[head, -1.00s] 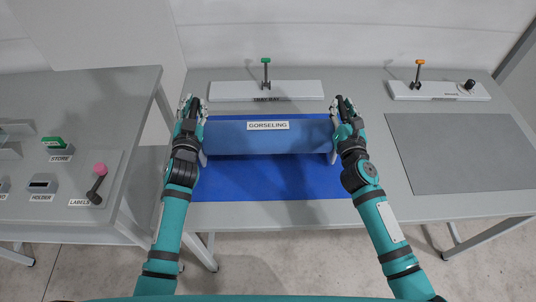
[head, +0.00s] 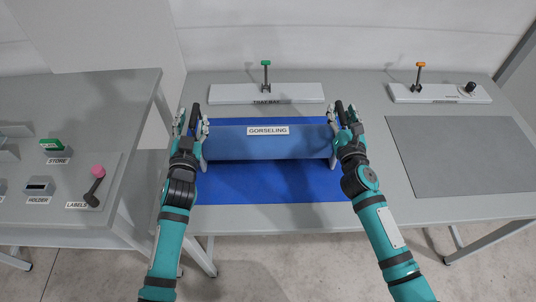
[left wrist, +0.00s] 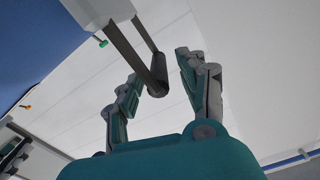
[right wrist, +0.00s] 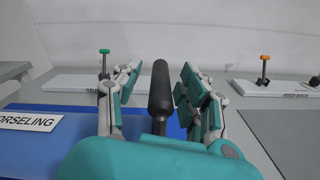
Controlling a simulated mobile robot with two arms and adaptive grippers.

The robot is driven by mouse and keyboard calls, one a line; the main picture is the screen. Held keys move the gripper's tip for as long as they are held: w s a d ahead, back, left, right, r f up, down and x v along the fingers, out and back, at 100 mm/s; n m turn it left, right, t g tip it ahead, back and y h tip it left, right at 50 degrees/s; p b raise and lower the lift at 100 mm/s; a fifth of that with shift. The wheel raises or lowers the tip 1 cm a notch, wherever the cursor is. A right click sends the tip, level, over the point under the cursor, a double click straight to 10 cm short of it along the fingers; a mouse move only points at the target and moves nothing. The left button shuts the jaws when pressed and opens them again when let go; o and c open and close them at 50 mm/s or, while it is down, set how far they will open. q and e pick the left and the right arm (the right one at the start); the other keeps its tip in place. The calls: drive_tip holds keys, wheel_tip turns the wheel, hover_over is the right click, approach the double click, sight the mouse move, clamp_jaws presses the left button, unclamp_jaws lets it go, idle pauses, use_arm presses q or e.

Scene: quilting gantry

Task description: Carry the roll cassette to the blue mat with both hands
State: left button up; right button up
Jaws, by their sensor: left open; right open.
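The roll cassette (head: 268,145), a blue roll with pale end plates and the label GORSELING, lies over the back half of the blue mat (head: 270,188). Its right handle (right wrist: 160,95), a dark bar, stands between the fingers of my right gripper (head: 345,112), which is open. Its left handle (left wrist: 157,77) lies between the spread fingers of my left gripper (head: 190,120), which is open. Neither gripper is shut on a handle. The cassette appears to rest on the mat; its underside is hidden.
Behind the mat is a white bar (head: 225,94) with a green-topped lever (head: 265,72). At right are a grey mat (head: 455,155) and a white bar with an orange-topped lever (head: 418,75). At left, a separate table (head: 100,95) holds a pink-knobbed lever (head: 97,180).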

drive_tip(key=shift+s, duration=0.1)
use_arm(q)
drive_tip(key=s, duration=0.8)
drive_tip(key=shift+s+d, duration=0.15)
drive_tip(key=shift+s, duration=0.1)
use_arm(e)
drive_tip(key=s, duration=1.2)
drive_tip(key=shift+d, duration=0.2)
